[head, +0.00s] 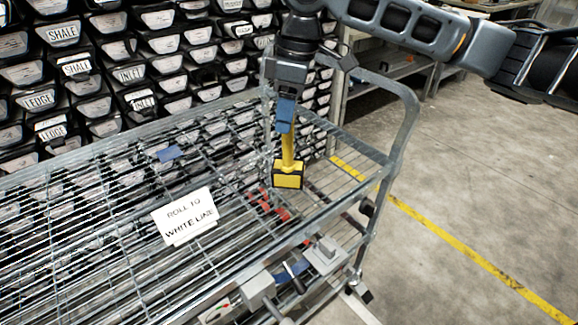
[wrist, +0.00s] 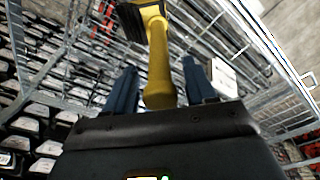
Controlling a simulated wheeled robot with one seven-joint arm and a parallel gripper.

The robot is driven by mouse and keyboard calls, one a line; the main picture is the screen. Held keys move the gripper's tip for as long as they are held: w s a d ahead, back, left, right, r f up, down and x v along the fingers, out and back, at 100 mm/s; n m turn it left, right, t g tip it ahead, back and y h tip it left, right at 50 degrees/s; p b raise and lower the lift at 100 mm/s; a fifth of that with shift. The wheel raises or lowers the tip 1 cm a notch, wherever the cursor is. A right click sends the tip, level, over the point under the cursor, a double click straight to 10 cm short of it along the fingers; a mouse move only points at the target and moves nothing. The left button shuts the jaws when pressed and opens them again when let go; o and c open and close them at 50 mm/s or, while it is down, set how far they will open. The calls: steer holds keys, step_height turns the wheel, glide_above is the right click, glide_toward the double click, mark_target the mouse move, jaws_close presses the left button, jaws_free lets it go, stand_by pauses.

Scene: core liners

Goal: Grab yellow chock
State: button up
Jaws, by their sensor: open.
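The yellow chock (head: 288,177) has a black-edged yellow block at the bottom and a yellow handle rising from it. It appears upright over the right part of the wire cart; I cannot tell whether its block touches the deck. My gripper (head: 285,128) points down from above, its blue fingers at the top of the handle. In the wrist view the chock's yellow handle (wrist: 158,62) runs between the two open fingers of my gripper (wrist: 161,76), with a gap visible on both sides. The handle's end lies near the palm.
The wire cart (head: 110,175) carries a white sign (head: 185,215), a flat blue piece (head: 168,153) and red parts (head: 268,205). Its tubular handle (head: 412,120) rises on the right. Grey clamp-like hardware (head: 325,255) sits at the front edge. Labelled bins (head: 75,70) line the back. Floor at right is clear.

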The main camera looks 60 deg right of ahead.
jaws_close()
stand_by(0.4)
stand_by(0.9)
